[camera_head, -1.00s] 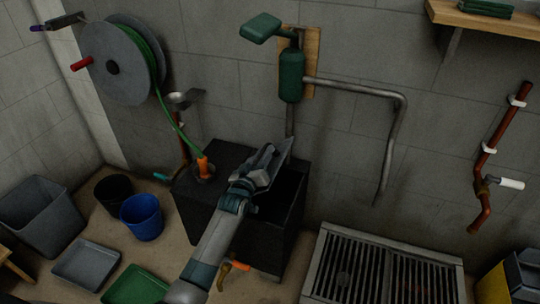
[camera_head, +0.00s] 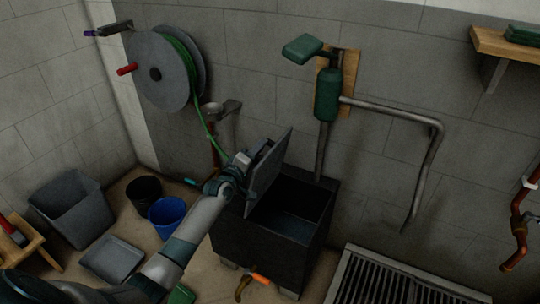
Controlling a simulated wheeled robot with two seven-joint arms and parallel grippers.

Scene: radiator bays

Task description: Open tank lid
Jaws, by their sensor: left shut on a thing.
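The black tank (camera_head: 262,242) stands on the floor against the wall in the middle of the view. Its lid (camera_head: 272,168) is a dark flat panel, tilted up steeply at the tank's left part, and the right part of the tank stands open with its dark inside showing. My left gripper (camera_head: 255,158) is at the lid's raised left face and is shut on the lid; the fingertips are partly hidden. The left arm comes in from the lower left. My right gripper is not in view.
A green pump (camera_head: 328,95) with a bent grey pipe is on the wall behind the tank. A hose reel (camera_head: 160,75) hangs at left, its green hose running down behind my gripper. Blue (camera_head: 167,214) and black buckets stand left. A floor grate (camera_head: 385,285) lies right. An orange-handled tap (camera_head: 258,279) juts out front.

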